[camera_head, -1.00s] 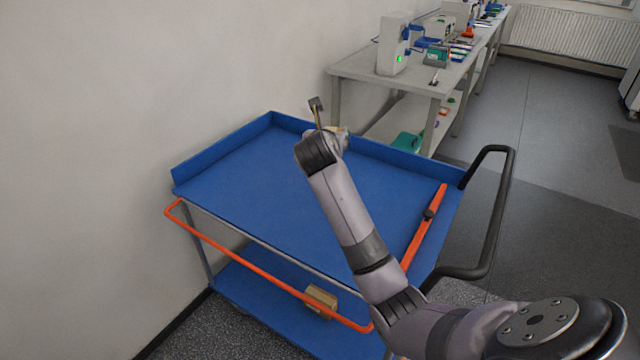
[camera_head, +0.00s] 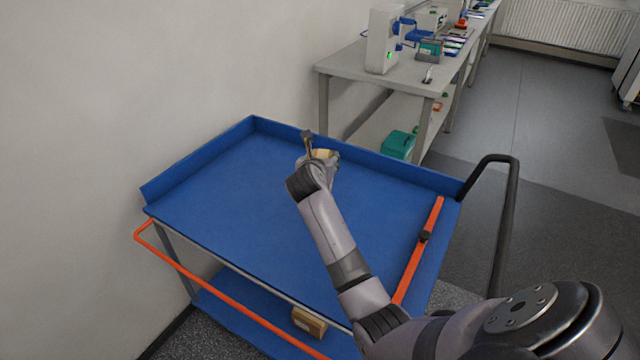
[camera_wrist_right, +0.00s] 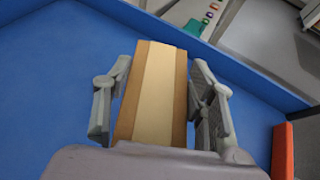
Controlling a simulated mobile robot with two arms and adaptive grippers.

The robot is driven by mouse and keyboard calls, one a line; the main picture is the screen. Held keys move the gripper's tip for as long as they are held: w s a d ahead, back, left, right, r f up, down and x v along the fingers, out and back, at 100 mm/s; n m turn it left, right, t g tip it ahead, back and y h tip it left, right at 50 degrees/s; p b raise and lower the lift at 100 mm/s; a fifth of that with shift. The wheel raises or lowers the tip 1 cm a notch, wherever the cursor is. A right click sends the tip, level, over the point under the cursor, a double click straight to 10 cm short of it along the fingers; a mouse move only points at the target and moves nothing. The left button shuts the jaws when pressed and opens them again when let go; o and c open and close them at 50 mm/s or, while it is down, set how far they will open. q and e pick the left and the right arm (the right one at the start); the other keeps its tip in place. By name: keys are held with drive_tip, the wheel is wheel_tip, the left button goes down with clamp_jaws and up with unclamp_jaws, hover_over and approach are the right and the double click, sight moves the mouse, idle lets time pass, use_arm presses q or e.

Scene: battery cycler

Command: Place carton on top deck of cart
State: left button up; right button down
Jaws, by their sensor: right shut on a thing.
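The carton (camera_wrist_right: 153,90), brown with a pale tape band, is between the two fingers of my right gripper (camera_wrist_right: 160,100) in the right wrist view. The gripper is shut on it. In the head view a bit of the carton (camera_head: 322,154) shows past my right gripper (camera_head: 320,158), over the far part of the cart's blue top deck (camera_head: 240,200). My wrist hides most of it. I cannot tell whether the carton touches the deck. My left gripper is not in view.
Another brown box (camera_head: 308,321) lies on the cart's lower deck. A raised blue rim edges the far side. An orange bar (camera_head: 420,250) and black handle (camera_head: 508,220) are at the right. A workbench (camera_head: 350,68) with devices stands behind. Most of the top deck is clear.

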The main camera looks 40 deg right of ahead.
wheel_tip(320, 180, down, 3)
drive_tip(key=shift+f, duration=0.4)
wheel_tip(320, 180, down, 3)
drive_tip(key=shift+r+b, duration=0.15)
drive_tip(key=shift+b, duration=0.15)
drive_tip(key=shift+f, duration=0.35)
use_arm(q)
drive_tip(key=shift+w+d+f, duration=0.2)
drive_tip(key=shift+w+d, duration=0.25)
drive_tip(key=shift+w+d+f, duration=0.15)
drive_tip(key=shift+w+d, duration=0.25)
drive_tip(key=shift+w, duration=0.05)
use_arm(e)
drive_tip(key=shift+f, duration=0.1)
drive_tip(key=c, duration=0.7)
unclamp_jaws()
drive_tip(key=shift+f, duration=0.15)
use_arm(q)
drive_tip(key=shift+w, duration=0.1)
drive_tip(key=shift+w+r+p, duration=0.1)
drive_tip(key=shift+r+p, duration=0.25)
use_arm(e)
drive_tip(key=v, duration=1.2)
